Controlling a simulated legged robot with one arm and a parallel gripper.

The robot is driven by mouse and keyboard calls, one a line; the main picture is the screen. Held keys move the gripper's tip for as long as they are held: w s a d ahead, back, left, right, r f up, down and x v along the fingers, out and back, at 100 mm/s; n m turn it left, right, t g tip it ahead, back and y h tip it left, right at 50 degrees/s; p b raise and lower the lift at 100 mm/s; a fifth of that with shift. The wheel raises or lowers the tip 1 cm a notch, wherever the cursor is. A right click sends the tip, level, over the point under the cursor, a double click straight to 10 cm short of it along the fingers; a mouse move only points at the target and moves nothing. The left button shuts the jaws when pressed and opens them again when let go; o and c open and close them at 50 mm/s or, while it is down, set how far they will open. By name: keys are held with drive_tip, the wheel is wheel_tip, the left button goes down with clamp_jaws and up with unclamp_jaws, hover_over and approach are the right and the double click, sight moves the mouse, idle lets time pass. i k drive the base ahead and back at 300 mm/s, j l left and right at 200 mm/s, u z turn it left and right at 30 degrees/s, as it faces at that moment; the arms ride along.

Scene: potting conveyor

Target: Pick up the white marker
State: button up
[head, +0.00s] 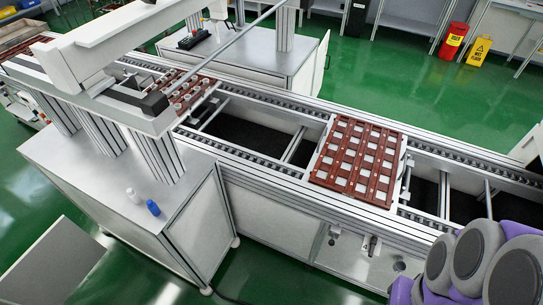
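A small white upright object (133,195), which looks like the white marker, stands on the grey top of a metal cabinet (180,185) at the left. It is too small to make out in detail. A short blue object (153,208) stands just to its right and nearer, close to the cabinet's front edge. The two appear apart. Purple and grey rounded parts of my own arm fill the bottom right corner, far from the white object. My gripper is not in view.
A conveyor (265,165) runs from upper left to lower right, carrying a red-brown tray (332,177) with white squares. A metal gantry (155,122) stands behind the white object. A grey panel (55,265) is at lower left. Green floor (385,75) is open behind the conveyor.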

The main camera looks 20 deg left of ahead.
sight(132, 195)
drive_tip(key=u, duration=2.45)
drive_tip(key=j, duration=0.45)
drive_tip(key=i+j, duration=0.15)
drive_tip(key=j, duration=0.35)
drive_tip(key=j+z, duration=0.15)
drive_tip(key=z, duration=0.3)
drive_tip(key=j+z, duration=0.15)
drive_tip(key=z, duration=0.3)
drive_tip(key=j+z, duration=0.15)
drive_tip(key=z, duration=0.25)
drive_tip(key=l+z, duration=0.1)
drive_tip(key=z, duration=0.3)
